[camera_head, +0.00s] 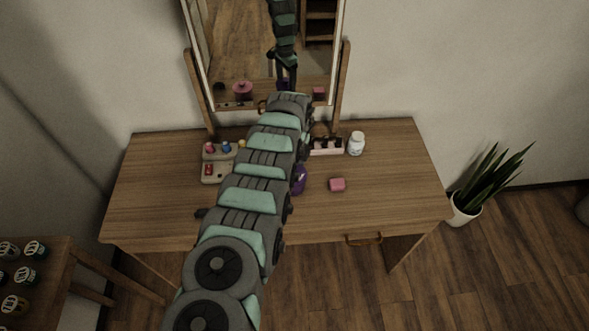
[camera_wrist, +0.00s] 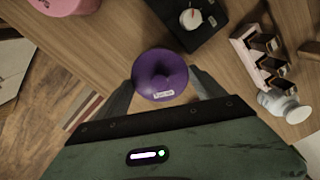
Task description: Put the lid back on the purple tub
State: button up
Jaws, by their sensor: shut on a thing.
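In the head view the purple tub (camera_head: 299,180) shows only partly on the desk, beside my arm, which hides the rest and the gripper. The mirror shows a bit of purple below the gripper.
A wooden desk (camera_head: 380,205) stands below a mirror. A pink block (camera_head: 337,184) lies right of the purple tub. An organiser (camera_head: 326,147) and white bottle (camera_head: 356,144) stand behind. A grey tray (camera_head: 216,172) is left.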

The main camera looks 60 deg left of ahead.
jog(key=o, duration=1.3)
jog(key=shift+o, duration=0.2)
jog(key=shift+r+p, duration=3.45)
jog(key=shift+r, duration=0.1)
jog(key=shift+c, duration=0.3)
grip_shut()
